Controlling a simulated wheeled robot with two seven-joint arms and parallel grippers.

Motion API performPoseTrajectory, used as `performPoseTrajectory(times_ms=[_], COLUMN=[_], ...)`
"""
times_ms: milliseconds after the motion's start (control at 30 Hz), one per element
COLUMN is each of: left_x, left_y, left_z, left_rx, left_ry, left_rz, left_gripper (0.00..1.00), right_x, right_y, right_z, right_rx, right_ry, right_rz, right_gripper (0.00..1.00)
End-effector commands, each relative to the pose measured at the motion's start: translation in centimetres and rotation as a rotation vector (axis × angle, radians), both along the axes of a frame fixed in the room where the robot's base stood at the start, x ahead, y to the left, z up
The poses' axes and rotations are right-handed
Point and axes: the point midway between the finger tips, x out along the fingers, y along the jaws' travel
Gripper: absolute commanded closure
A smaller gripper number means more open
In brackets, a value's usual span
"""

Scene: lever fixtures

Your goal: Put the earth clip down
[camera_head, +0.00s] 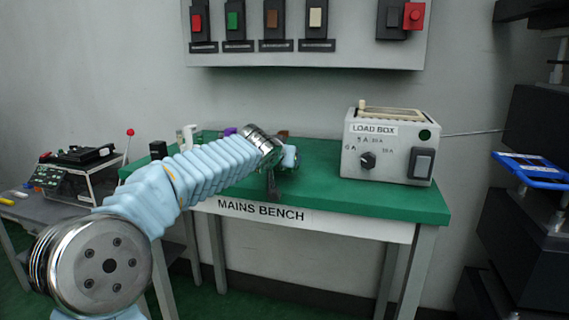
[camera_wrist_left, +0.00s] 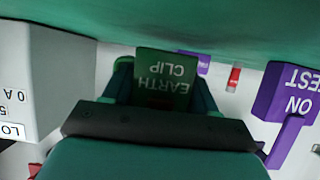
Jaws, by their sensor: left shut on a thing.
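The green earth clip (camera_wrist_left: 163,72), with its label upside down, is held between the fingers of my left gripper (camera_wrist_left: 160,98) in the left wrist view. My left gripper (camera_head: 274,178) reaches over the front of the mains bench (camera_head: 330,193) in the head view. There the clip is hard to make out behind my wrist and arm. I cannot tell whether the clip touches the green bench top. My right gripper is in neither view.
The load box (camera_head: 385,150) stands on the bench to the right of my gripper; it also shows in the left wrist view (camera_wrist_left: 30,75). A purple "ON TEST" item (camera_wrist_left: 288,98) is on the other side. A side table with equipment (camera_head: 75,180) is at left.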

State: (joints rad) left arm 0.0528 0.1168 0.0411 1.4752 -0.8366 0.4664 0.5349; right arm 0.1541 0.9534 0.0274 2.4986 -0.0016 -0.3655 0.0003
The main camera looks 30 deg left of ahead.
Motion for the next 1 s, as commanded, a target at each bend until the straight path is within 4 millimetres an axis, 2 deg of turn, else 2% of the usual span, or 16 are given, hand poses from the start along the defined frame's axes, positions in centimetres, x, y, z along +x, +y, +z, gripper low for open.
performPoseTrajectory(times_ms=[100, 467, 500, 633, 667, 1000], left_x=[-0.04, -0.03, -0.03, -0.02, -0.02, -0.03], left_y=[0.0, -0.02, -0.02, -0.02, -0.02, -0.02], left_z=[-0.94, -1.34, -1.24, -1.18, -1.18, -0.65], left_rx=[0.0, 0.0, -0.001, -0.001, -0.001, -0.001], left_ry=[-0.001, -0.002, -0.001, -0.001, -0.001, -0.001], left_rz=[0.0, 0.0, 0.0, 0.0, 0.0, 0.0], left_gripper=[0.73, 0.73, 0.4, 0.2, 0.17, 0.17], right_x=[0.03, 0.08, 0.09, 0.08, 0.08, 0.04], right_y=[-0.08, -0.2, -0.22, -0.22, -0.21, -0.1], right_z=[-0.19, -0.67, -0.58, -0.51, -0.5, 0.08], right_rx=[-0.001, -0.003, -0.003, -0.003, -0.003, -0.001], right_ry=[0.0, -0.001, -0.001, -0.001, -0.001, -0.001], right_rz=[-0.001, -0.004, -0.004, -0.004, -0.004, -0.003], right_gripper=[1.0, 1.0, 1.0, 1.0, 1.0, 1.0])
